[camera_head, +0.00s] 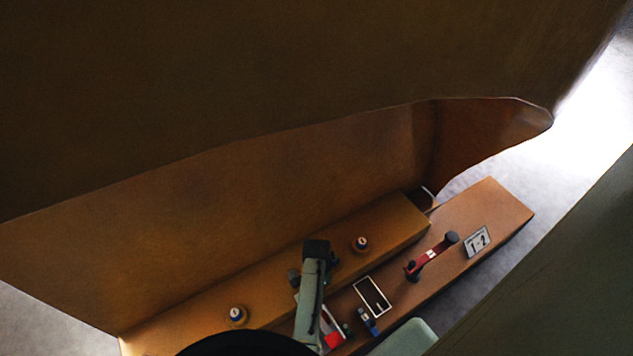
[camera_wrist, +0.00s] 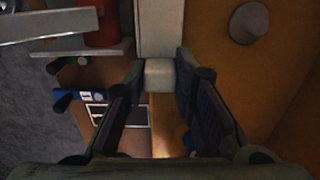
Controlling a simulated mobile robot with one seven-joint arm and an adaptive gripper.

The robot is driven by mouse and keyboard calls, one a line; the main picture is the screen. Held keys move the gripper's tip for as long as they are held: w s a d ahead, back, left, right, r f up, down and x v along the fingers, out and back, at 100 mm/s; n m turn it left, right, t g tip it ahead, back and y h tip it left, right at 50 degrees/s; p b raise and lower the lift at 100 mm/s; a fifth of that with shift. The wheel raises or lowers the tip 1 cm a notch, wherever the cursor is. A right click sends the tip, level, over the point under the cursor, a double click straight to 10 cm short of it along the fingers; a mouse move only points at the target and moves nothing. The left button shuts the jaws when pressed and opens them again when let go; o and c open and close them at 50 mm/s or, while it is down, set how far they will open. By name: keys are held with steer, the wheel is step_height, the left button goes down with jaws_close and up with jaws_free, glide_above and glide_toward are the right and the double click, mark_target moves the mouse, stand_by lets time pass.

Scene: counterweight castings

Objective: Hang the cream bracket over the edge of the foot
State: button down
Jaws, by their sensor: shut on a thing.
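In the wrist view, the cream bracket (camera_wrist: 159,28) shows as a pale upright strip with a small block at its near end. My gripper (camera_wrist: 159,74) is shut on that block, one dark fingertip on each side. The foot appears to be the orange-brown stepped base of the big casting; its upper step (camera_head: 395,222) and lower step (camera_head: 490,205) show in the head view. Orange-brown surface lies below and right of the bracket in the wrist view. I cannot tell whether the bracket touches the foot. In the head view I cannot make out the bracket clearly.
The lower step carries a red-handled tool (camera_head: 430,257), a "1-2" plate (camera_head: 477,241), a black-framed rectangle (camera_head: 372,296) and a small blue item (camera_head: 368,321). Round knobs (camera_head: 237,315) stand on the upper step. The casting's large wall (camera_head: 250,190) rises behind and overhangs.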

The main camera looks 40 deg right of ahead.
steer(key=c, duration=1.2)
jaws_free()
steer(key=shift+c, duration=0.2)
steer(key=shift+r, duration=0.1)
step_height(320, 180, up, 12)
